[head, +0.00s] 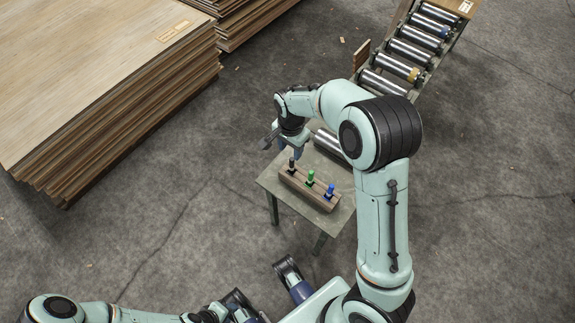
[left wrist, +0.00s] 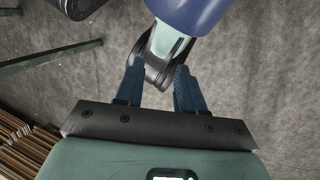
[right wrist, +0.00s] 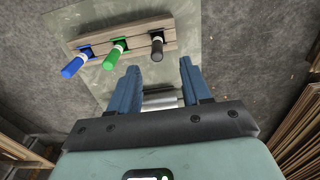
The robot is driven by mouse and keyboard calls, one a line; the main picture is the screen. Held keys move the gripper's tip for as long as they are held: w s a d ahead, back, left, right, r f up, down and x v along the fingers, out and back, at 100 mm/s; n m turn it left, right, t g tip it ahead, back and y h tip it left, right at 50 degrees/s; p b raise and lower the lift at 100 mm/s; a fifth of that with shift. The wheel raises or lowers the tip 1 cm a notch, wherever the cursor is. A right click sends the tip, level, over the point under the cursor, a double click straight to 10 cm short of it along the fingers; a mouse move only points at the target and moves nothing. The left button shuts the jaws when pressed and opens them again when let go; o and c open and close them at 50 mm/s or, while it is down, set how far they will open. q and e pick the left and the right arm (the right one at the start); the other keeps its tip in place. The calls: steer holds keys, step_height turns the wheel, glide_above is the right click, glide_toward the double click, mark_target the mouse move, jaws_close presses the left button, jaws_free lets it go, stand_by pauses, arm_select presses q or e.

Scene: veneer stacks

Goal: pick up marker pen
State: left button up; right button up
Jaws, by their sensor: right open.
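Three marker pens stand in a wooden block (head: 308,188) on a small table (head: 338,218): black (head: 291,165), green (head: 310,177) and blue (head: 331,190). In the right wrist view the black pen (right wrist: 156,46), green pen (right wrist: 114,56) and blue pen (right wrist: 75,66) lie beyond the fingertips. My right gripper (right wrist: 158,80) is open and empty, apart from the pens, by the black-pen end of the block. My left gripper (left wrist: 160,84) is open and empty, low near my base; its fingers are hard to make out in the head view.
A roller conveyor (head: 405,55) runs behind the table, its near end partly hidden by my right arm. Tall veneer stacks (head: 110,90) stand at the upper left. The concrete floor (head: 160,215) left of the table is open.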

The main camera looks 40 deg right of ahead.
mark_target(292, 166)
steer(key=f, duration=0.3)
steer(key=f+b, duration=0.1)
steer(key=f, duration=0.1)
steer(key=shift+s, duration=0.25)
step_height(292, 166, down, 5)
steer(key=shift+d+f+b, duration=0.1)
steer(key=shift+d+b, duration=0.05)
steer(key=shift+b, duration=0.7)
steer(key=shift+f, duration=0.35)
arm_select(q)
steer(key=shift+t+y, duration=0.3)
steer(key=shift+t, duration=0.4)
steer(key=w+f, duration=0.1)
steer(key=w+a+f, duration=0.1)
steer(key=w+f, duration=0.1)
steer(key=shift+w+a+f, duration=0.3)
steer(key=shift+w+a, duration=0.05)
steer(key=shift+w, duration=0.05)
arm_select(e)
jaws_close()
